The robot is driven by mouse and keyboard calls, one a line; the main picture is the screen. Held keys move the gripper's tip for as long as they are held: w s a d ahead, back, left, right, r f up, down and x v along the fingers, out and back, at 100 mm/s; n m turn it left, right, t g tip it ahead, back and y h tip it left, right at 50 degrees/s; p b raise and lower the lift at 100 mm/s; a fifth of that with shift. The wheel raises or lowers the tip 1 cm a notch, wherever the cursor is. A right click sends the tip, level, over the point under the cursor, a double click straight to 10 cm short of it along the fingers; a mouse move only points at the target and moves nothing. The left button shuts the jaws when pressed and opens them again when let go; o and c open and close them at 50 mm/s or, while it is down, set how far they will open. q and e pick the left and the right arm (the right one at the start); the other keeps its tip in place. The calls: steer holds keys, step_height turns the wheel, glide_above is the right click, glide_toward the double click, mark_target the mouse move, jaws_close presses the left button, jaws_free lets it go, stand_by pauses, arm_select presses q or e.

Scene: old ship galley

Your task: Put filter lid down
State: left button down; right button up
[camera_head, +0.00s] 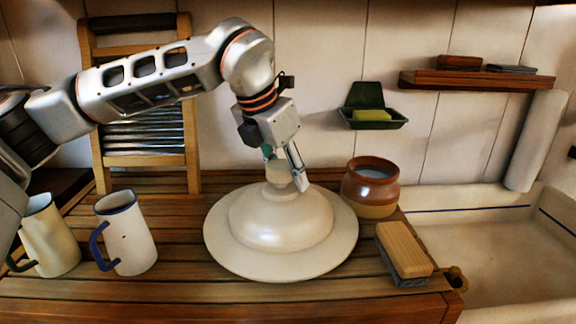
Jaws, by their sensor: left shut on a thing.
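The filter lid (281,228) is a large cream disc with a raised dome and a knob on top. It is low over the slatted wooden counter, in the middle of the view; I cannot tell whether its rim touches the slats. My left gripper (290,181) comes down from above and is shut on the lid's knob. The fingers partly hide the knob. The lid looks about level. My right gripper does not show.
Two enamel jugs (125,233) (50,236) stand left of the lid. A brown pot (370,186) stands close behind its right side, and a wooden brush (403,250) lies at right. A washboard (150,150) leans on the wall. The sink (500,240) is at far right.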

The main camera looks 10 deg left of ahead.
arm_select(q)
steer(key=shift+r, duration=0.2)
steer(key=shift+f, duration=0.15)
steer(key=c, duration=1.3)
jaws_free()
steer(key=shift+s+f, duration=0.1)
steer(key=shift+s+r, duration=0.1)
steer(key=shift+r, duration=0.45)
steer(key=v, duration=0.6)
steer(key=shift+s+a+r, duration=0.15)
steer(key=shift+r, duration=0.1)
